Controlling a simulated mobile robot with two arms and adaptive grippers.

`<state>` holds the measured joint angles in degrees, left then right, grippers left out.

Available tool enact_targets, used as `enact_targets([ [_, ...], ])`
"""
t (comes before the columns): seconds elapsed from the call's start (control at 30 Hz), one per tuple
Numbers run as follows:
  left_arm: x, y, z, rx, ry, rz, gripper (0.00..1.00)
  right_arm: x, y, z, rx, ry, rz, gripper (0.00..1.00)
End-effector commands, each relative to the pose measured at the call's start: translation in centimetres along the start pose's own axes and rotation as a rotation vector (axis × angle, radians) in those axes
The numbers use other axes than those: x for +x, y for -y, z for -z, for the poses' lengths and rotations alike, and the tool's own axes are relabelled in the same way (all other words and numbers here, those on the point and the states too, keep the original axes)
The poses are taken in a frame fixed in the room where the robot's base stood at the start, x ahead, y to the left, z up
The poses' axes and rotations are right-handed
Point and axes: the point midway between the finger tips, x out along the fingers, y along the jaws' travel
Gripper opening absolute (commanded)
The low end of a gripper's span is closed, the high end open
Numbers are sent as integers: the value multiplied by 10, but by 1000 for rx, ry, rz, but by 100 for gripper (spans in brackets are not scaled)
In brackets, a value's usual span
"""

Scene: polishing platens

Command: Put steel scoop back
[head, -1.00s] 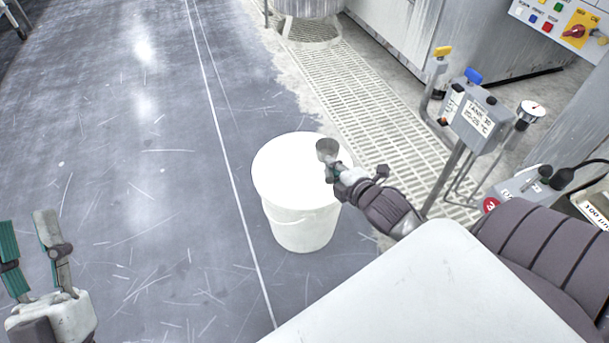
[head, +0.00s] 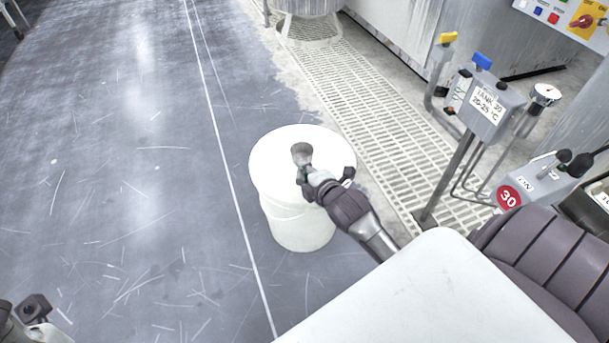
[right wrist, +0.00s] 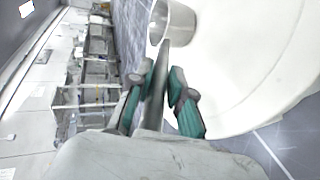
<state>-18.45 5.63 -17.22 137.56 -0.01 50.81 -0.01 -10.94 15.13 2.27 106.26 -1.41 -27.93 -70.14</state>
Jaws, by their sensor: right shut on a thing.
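The steel scoop (head: 301,151) is a small grey metal cup on a handle. My right gripper (head: 304,174) is shut on its handle. In the right wrist view the scoop (right wrist: 176,20) extends ahead of the green-padded fingers (right wrist: 162,98). In the head view the scoop appears over the white top of a white bucket (head: 262,165); I cannot tell whether it touches it. The bucket's round white top also fills the right of the right wrist view (right wrist: 250,60). My left gripper is only partly in view at the bottom left corner, its fingertips not clearly shown.
A grey post with a labelled box (head: 490,108), valves and a gauge (head: 545,94) stands to the right of the bucket. A floor grating (head: 370,120) runs behind it. The scratched grey floor (head: 130,190) to the left is clear.

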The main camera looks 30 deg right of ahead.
Motion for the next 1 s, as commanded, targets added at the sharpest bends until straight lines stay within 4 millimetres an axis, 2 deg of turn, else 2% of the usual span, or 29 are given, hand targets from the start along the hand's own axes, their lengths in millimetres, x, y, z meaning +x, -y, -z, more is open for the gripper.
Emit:
enact_targets([
  [0.33,1,0,0,0,1,-1,40,1,2,-1,-1,1,-2,0],
  [0.37,1,0,0,0,1,-1,40,1,2,-1,-1,1,-1,25],
  [0.5,0,0,0,0,2,0,40,1,2,-1,-1,1,-1,45],
  [0.83,1,0,0,0,2,0,40,0,-1,0,-1,0,-3,45],
  [1.0,13,0,4,0,-5,1,40,-24,-2,-1,-2,0,2,45],
])
